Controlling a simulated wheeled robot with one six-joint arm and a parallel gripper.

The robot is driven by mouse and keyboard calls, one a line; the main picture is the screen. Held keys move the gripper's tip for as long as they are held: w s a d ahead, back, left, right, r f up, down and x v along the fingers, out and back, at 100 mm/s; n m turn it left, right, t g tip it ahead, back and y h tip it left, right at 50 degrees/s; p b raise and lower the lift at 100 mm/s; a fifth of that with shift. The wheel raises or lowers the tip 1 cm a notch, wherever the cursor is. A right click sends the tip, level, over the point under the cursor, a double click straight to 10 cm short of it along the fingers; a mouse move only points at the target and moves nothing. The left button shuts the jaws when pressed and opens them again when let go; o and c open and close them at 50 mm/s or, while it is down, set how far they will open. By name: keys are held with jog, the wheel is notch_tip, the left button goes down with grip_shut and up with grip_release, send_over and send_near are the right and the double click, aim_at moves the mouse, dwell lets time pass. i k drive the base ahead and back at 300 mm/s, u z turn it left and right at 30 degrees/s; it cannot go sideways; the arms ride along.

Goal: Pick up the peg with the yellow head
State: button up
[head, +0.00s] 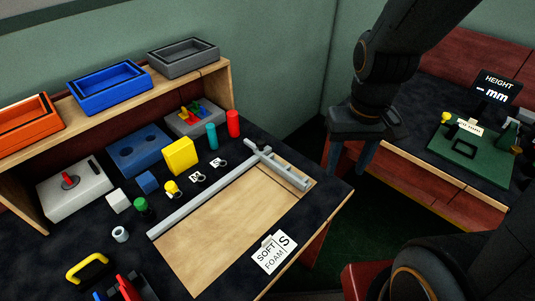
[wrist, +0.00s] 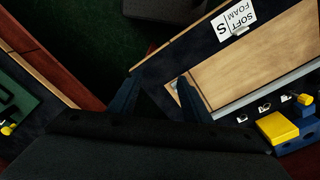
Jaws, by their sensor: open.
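A small peg with a round yellow head (head: 172,187) stands on the dark table, left of two small white tags. It also shows in the wrist view at the right edge (wrist: 304,99). My gripper (head: 349,168) is open and empty, pointing down beyond the table's right end, well to the right of the peg. In the wrist view, my gripper's fingers (wrist: 158,80) are apart with nothing between them. A second small yellow knob (head: 447,117) is on the green fixture on the other table; its kind is unclear.
A yellow block (head: 180,156), blue cube (head: 147,182) and green-topped piece (head: 142,206) stand near the peg. A grey rail (head: 210,203) borders the wooden board (head: 230,232). Teal (head: 211,136) and red (head: 233,123) cylinders stand behind. A shelf holds trays.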

aim_at(172, 187)
jog(key=u, duration=3.15)
jog(key=k, duration=0.45)
jog(key=z, duration=0.45)
